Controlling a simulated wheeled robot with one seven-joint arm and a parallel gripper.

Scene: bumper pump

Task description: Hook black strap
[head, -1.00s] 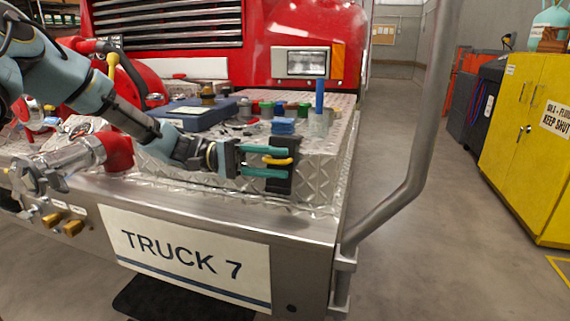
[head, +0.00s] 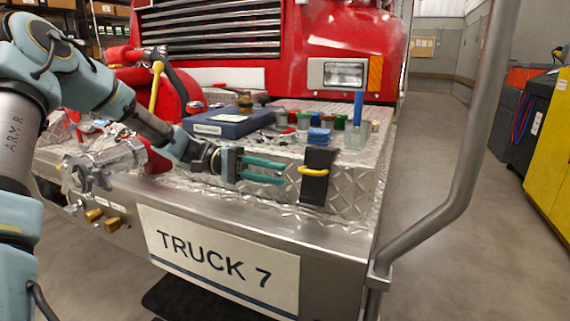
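The black strap (head: 315,187) hangs upright against the front face of the diamond-plate step on the truck's bumper. A yellow loop or hook (head: 313,171) crosses its middle and sticks out a little to the left. My gripper (head: 283,173) is left of the strap, pointing right at about the height of the yellow piece. Its two teal fingers are apart with nothing visible between them. A small gap shows between the fingertips and the yellow piece. Whether the strap is fastened to anything behind it cannot be told.
On the step stand a blue case (head: 228,122), several small coloured containers and a tall blue cylinder (head: 358,107). Red and metal pump fittings (head: 105,165) are at the left. A grey handrail (head: 460,170) rises at the right, with open floor beyond.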

